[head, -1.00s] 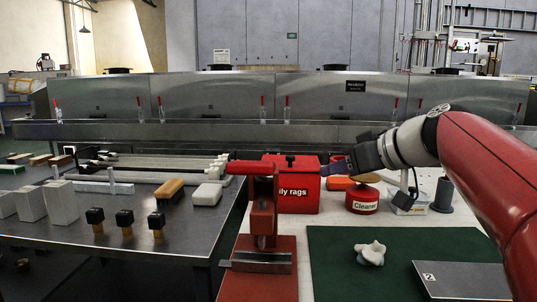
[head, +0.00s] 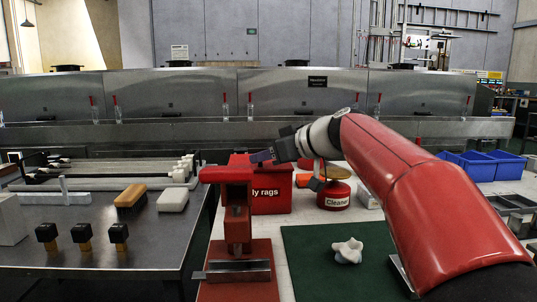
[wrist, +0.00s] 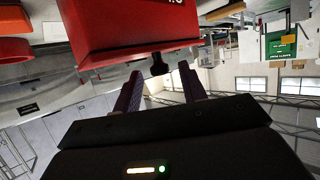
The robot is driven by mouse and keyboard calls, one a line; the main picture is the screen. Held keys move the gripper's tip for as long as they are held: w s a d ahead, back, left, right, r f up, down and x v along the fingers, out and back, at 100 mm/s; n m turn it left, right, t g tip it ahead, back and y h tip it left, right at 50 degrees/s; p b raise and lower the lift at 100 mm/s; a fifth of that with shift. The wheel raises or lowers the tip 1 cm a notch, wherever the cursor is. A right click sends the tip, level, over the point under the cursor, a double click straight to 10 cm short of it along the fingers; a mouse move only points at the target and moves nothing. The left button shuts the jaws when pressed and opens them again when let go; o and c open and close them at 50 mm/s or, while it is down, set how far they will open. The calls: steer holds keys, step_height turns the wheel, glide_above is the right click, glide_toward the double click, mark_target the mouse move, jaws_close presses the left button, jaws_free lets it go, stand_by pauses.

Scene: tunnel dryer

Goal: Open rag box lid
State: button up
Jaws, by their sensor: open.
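The red rag box (head: 272,203), with partly hidden white lettering ending in "ly rags", stands on the white worktop behind a red stand. Its lid looks closed. My gripper (head: 259,157) is at the level of the box top in the head view and hides the lid's knob there. In the wrist view the red box (wrist: 125,30) fills the top, and a black knob (wrist: 159,66) sticks out from it. My gripper's two fingers (wrist: 160,88) are apart, and the knob shows between and just beyond their tips. I cannot tell whether they touch it.
The red stand (head: 237,205) is in front of the box. A red "Cleaner" can (head: 334,196) is right of it. A crumpled white cloth (head: 348,251) lies on the green mat (head: 310,265). A metal table (head: 150,235) is at left, blue bins (head: 470,163) at right.

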jaws_close()
steer(key=shift+r, duration=0.1)
